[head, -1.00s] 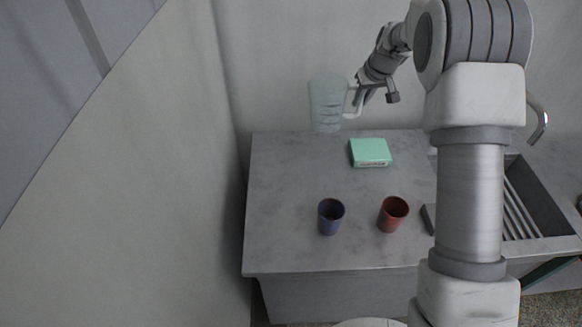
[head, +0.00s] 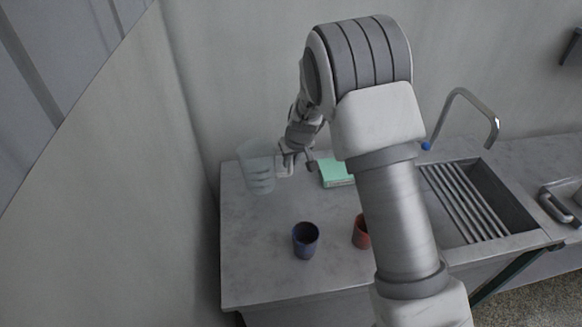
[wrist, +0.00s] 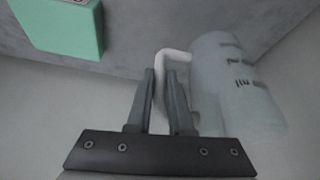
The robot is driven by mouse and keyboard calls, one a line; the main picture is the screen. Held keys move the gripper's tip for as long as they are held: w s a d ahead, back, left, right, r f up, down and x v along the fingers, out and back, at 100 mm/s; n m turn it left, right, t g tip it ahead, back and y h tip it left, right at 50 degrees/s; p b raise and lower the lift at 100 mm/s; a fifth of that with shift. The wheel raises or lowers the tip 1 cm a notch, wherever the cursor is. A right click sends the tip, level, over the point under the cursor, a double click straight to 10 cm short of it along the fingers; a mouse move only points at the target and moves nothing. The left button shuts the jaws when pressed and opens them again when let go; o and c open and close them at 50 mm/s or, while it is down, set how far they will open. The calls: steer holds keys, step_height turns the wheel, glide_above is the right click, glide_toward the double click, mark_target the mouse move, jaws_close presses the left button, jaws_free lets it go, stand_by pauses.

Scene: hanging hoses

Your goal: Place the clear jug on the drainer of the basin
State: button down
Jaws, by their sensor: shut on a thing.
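The clear jug (head: 258,168) is at the back left of the counter in the head view. It is see-through with dark marks and a pale handle; I cannot tell whether its base touches the counter. My gripper (head: 290,163) is shut on the handle, at the jug's right side. In the wrist view the jug (wrist: 232,85) is right of my gripper (wrist: 164,85), with the handle between the fingers. The drainer (head: 463,203), a set of parallel bars, lies across the basin (head: 512,207) on the right. My arm hides part of the counter in front of it.
A mint-green box (head: 335,173) lies right of my gripper and shows in the wrist view (wrist: 62,27). A blue cup (head: 305,240) and a partly hidden red cup (head: 361,232) stand nearer the front. A curved tap (head: 470,98) rises behind the basin.

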mark_target(292, 167)
steer(key=shift+f, duration=1.7)
steer(key=shift+f, duration=0.15)
steer(key=c, duration=0.8)
jaws_free()
steer(key=shift+r, duration=0.2)
steer(key=shift+r, duration=0.2)
steer(key=v, duration=1.1)
steer(key=shift+s+d+r, duration=0.1)
steer(key=shift+s+r, duration=0.1)
steer(key=shift+r, duration=0.15)
